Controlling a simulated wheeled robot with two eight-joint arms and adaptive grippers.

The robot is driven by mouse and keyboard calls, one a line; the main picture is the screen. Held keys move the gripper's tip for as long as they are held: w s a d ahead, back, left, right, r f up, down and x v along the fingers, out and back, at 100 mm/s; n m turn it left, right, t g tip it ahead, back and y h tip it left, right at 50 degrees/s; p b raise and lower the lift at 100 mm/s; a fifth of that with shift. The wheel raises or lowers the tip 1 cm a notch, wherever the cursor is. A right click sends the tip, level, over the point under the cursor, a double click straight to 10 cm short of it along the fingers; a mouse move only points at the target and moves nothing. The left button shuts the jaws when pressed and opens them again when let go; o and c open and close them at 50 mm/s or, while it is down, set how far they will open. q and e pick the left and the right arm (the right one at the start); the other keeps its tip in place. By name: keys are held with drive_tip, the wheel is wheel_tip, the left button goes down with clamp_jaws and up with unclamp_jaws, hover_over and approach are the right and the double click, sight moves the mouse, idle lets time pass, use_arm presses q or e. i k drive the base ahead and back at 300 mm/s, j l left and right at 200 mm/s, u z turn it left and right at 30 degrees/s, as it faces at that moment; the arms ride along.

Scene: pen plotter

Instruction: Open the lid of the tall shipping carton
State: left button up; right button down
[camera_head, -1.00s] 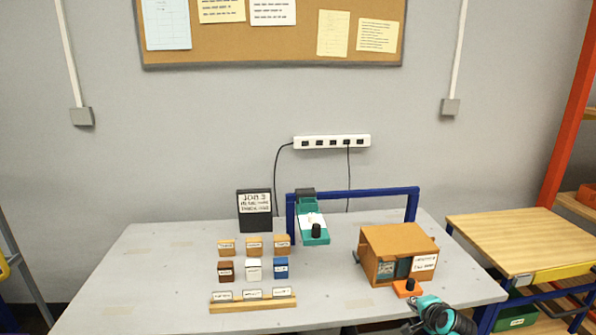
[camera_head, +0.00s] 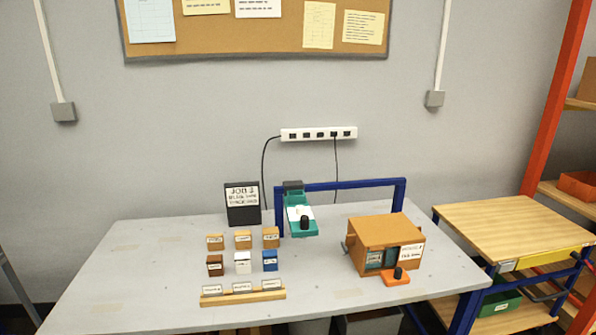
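I cannot make out a clearly tall shipping carton in the head view. A brown box-shaped housing (camera_head: 385,232) stands at the right of the table, with an opening in its front, teal parts inside and a white label. Several small boxes stand in two rows at the left middle. The back row is tan, with a middle tan box (camera_head: 243,239). The front row has a brown box (camera_head: 215,265), a white box (camera_head: 242,262) and a blue box (camera_head: 270,260). Neither of my grippers is in view.
The grey table (camera_head: 130,265) is bare at its left. A blue frame (camera_head: 345,185) carries a teal device (camera_head: 301,222). A black sign (camera_head: 242,205) stands behind the boxes and a wooden label strip (camera_head: 243,297) in front. An orange block with a black knob (camera_head: 397,277) sits by the housing.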

sight(374, 231)
drive_tip(key=l+z, duration=0.5)
drive_tip(key=i+l+z, duration=0.15)
drive_tip(key=z, duration=0.3)
drive_tip(key=l, duration=0.1)
